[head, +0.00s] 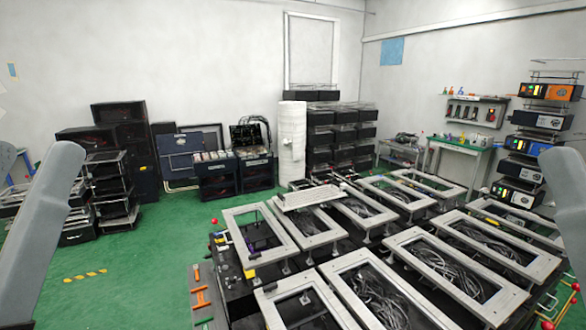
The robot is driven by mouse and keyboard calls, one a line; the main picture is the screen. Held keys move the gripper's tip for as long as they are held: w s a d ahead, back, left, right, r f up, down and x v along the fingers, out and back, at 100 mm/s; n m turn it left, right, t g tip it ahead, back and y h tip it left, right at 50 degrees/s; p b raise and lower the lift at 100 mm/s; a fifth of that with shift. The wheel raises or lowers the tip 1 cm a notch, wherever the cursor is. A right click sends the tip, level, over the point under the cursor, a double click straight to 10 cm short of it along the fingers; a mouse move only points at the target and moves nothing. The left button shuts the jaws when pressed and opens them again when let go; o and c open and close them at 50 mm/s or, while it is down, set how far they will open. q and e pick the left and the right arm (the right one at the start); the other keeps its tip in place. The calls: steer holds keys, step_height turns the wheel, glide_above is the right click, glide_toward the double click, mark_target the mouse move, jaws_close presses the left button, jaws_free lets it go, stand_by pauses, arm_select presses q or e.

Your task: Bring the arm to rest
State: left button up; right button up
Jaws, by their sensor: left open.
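My two grey arm links stand at the left and right edges of the head view, raised and apart from the fixtures. I see no fingers of either gripper; they are outside the picture or hidden. Neither visible link touches anything. The lever fixtures are light grey rectangular frames on a dark bench. One frame (233,250) at the near left has a dark inside. A red-knobbed lever (214,221) stands at its left. Orange handles (200,297) lie along the bench's left side.
A flat pale panel (308,195) lies across the frames at the back. Black equipment stacks (122,125) and a white cylinder (292,140) stand along the back. Shelved instruments (540,121) stand at the right. The green floor (130,275) on the left is mostly clear.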

arm_select(q)
step_height(320, 180, up, 22)
steer(key=p, duration=1.8)
steer(key=shift+r+p, duration=0.15)
steer(key=shift+p, duration=0.15)
arm_select(e)
step_height(320, 180, up, 22)
steer(key=shift+r, duration=0.15)
arm_select(q)
step_height(320, 180, down, 30)
steer(key=b, duration=3)
arm_select(e)
step_height(320, 180, down, 30)
